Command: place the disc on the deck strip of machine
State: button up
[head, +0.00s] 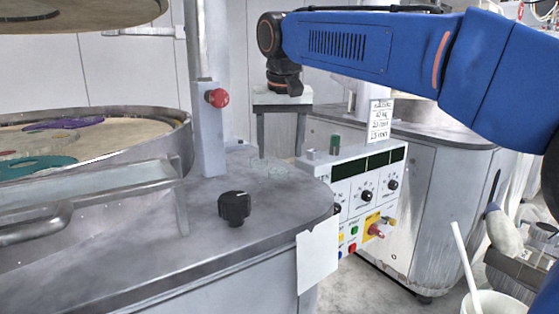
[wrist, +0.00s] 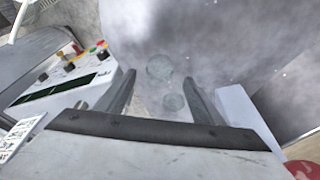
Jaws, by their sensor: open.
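Two clear, glass-like discs lie flat on the grey deck strip (head: 290,192) of the near machine. In the wrist view, the larger disc (wrist: 159,67) lies just past the fingertips and the smaller disc (wrist: 173,103) shows between the fingers. In the head view a disc (head: 279,172) shows faintly near the fingertips; its edges are hard to make out. My gripper (head: 278,157) points down over the deck, its two fingers apart with nothing held between them. It also shows in the wrist view (wrist: 160,79). I cannot tell the exact gap between fingertips and deck.
A black knob (head: 234,208) and a post with a red button (head: 217,97) stand on the deck. A control panel (head: 366,190) sits beside the deck's right edge. The round platen tub (head: 160,150) at left holds coloured pieces. Bare deck lies between knob and gripper.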

jog(key=v, duration=0.7)
jog(key=s+d+f, duration=0.5)
jog(key=d+f, duration=0.2)
jog(key=d, duration=0.3)
jog(key=s+d+f, duration=0.6)
jog(key=d+f, duration=0.1)
jog(key=d, duration=0.3)
jog(key=s+d+f, duration=0.4)
jog(key=s+f, duration=0.3)
jog(key=f, duration=0.4)
jog(key=s+d+f+m+t, duration=0.1)
jog(key=s+d+f, duration=0.4)
jog(key=s+f, duration=0.3)
notch_tip(320, 180, down, 3)
jog(key=shift+s+d+m+t, duration=0.25)
jog(key=shift+m+t, duration=0.05)
